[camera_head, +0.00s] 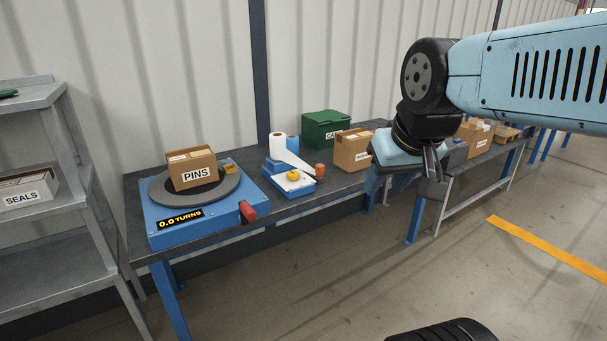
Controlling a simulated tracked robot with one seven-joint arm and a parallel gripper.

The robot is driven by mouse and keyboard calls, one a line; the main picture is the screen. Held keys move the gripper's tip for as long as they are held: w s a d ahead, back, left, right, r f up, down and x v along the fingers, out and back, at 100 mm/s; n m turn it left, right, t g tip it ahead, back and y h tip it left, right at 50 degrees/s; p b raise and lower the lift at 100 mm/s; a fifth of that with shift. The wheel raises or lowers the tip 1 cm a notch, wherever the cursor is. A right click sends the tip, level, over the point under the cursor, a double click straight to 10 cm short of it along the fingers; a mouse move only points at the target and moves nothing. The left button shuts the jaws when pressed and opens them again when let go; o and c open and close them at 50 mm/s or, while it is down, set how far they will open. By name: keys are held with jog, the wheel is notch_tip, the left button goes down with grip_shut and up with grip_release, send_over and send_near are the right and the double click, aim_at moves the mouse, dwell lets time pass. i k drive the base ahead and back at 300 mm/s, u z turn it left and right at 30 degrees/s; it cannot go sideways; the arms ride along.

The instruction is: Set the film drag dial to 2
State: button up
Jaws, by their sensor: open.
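A blue film dispenser (291,188) stands on the workbench, with a small yellow knob (293,175) on its pale top, which looks like the film drag dial. Its numbers and setting are too small to read. A white roll (277,147) and a blue roll (293,145) stand behind it. An orange-red knob or cap (320,170) is at its right end. My gripper (432,190) hangs to the right of the dispenser, in front of the bench edge, pointing down. It is open and apart from the dial; its fingers are partly hidden.
A blue turntable (165,237) reading "0.0 TURNS" carries a carton marked PINS (193,168); its red handle (248,211) sticks out at the front. A green box (326,128) and a carton (352,152) stand behind. A grey shelf (40,205) is at left. The floor in front is clear.

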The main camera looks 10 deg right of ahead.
aim_at(292, 176)
jog(key=u, duration=0.2)
jog(key=i, duration=0.85)
jog(key=z, duration=0.1)
